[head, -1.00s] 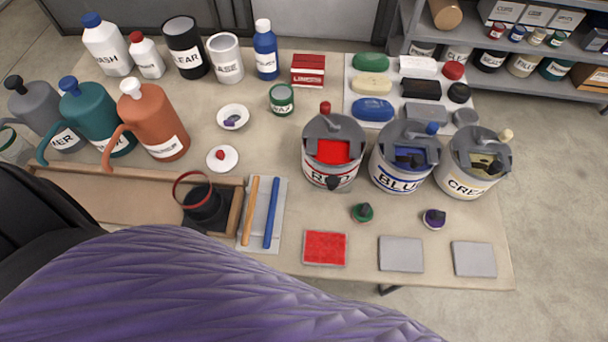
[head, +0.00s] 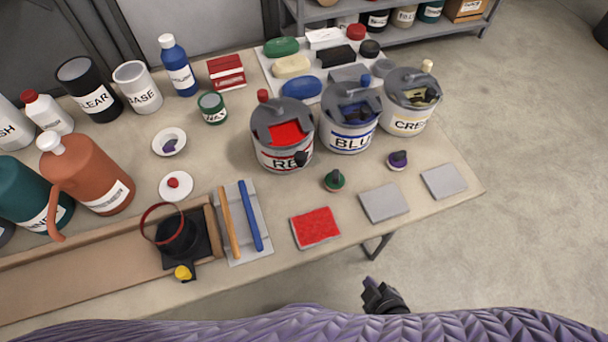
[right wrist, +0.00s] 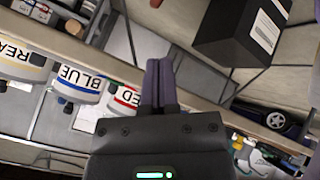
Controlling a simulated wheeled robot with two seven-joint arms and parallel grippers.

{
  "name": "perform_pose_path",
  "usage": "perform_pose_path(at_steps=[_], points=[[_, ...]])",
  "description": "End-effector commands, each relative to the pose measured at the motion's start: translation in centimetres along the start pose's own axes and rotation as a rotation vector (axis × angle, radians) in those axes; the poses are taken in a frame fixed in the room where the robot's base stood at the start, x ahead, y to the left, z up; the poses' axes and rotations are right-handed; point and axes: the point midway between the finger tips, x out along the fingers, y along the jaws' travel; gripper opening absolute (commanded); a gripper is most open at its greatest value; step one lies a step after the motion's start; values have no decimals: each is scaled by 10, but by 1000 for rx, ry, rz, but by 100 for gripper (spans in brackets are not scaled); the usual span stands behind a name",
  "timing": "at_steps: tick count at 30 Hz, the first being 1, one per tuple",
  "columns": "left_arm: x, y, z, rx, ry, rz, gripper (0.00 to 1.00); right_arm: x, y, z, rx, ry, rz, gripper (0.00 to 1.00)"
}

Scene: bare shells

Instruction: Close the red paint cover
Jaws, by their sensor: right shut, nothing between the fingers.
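The red paint can (head: 283,160) stands upright on the table, labelled with a partly hidden word starting "RE". Its grey cover (head: 276,112) has a wide opening through which red paint (head: 287,133) shows. A red knob (head: 263,96) sits at the cover's back edge, and a black knob (head: 301,158) is at the front. My right gripper (head: 373,287) is low in the head view, in front of the table and apart from the can. In the right wrist view its fingers (right wrist: 158,72) are together and empty, with part of the red can (right wrist: 122,98) beside them. My left gripper is not in view.
The blue can (head: 349,125) and cream can (head: 410,103) stand close to the right of the red one. The floor right of the table is clear.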

Motion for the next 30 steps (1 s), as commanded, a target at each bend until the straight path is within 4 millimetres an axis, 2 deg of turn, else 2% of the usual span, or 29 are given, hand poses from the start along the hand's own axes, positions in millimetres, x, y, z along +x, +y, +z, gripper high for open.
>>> perform_pose_path(at_steps=[2,5,9,12,15,20,30], points=[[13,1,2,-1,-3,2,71,2,18,-30,-160,136,77,0],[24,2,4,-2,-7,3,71,-9,42,-79,-393,321,201,0],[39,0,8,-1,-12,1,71,-44,63,-144,-719,554,403,0],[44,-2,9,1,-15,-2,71,-68,70,-173,-872,652,510,0],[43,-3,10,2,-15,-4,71,-74,73,-186,-920,680,547,0],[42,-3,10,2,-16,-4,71,-58,78,-206,-920,682,550,0],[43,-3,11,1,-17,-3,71,-8,88,-259,-916,679,547,0]])
